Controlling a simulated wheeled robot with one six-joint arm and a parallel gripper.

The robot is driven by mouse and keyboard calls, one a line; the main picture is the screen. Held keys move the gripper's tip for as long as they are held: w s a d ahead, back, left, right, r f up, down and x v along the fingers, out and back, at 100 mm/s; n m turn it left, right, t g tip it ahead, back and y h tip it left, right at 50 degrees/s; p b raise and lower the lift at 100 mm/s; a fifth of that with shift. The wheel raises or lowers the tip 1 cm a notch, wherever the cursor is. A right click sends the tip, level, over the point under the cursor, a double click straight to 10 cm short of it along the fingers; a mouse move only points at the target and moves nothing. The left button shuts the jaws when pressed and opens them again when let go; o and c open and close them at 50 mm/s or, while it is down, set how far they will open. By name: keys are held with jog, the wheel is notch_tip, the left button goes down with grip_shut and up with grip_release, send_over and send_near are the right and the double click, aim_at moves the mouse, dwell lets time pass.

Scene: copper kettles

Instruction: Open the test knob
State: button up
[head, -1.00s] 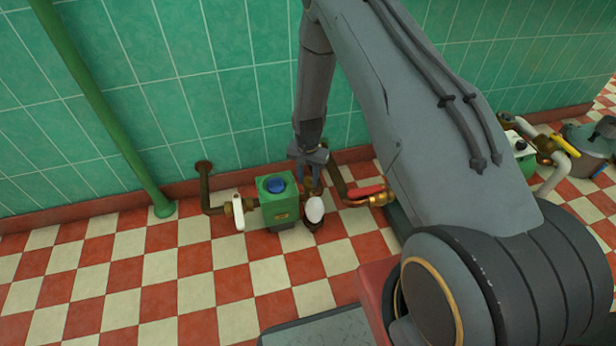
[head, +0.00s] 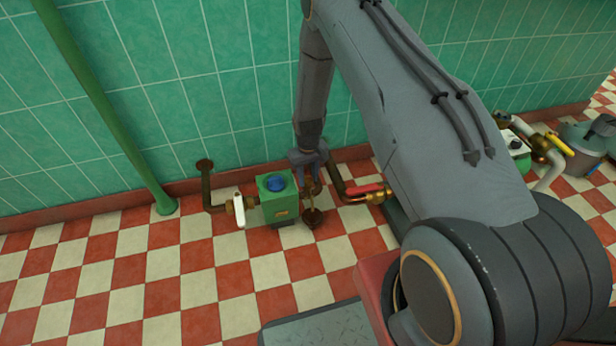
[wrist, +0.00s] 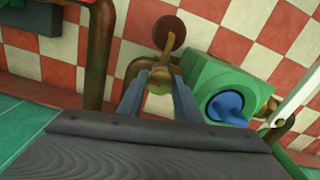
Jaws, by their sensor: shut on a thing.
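A small brass knob (wrist: 158,82) sits between my gripper's fingertips in the wrist view, and my gripper (wrist: 155,78) is shut on it. The fingers partly hide it. In the head view my gripper (head: 311,182) points down just right of a green box (head: 277,208) with a blue knob (head: 276,184) on top; the blue knob also shows in the wrist view (wrist: 229,107). A brown round cup (head: 312,218) is on the floor below my gripper, and it shows in the wrist view (wrist: 168,33). How far the brass knob is turned is unclear.
A white lever (head: 239,211) stands on the pipe left of the box. A red-handled valve (head: 365,189) lies close to the right of my gripper. A green standpipe (head: 115,130) rises at the left. The checkered floor (head: 150,270) in front is clear.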

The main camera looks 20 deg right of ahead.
aim_at(308, 180)
jog(key=shift+n, duration=0.6)
jog(key=o, duration=1)
jog(key=shift+o, duration=0.2)
notch_tip(308, 180, up, 8)
jog(key=shift+f+p, duration=0.1)
jog(key=shift+p, duration=0.85)
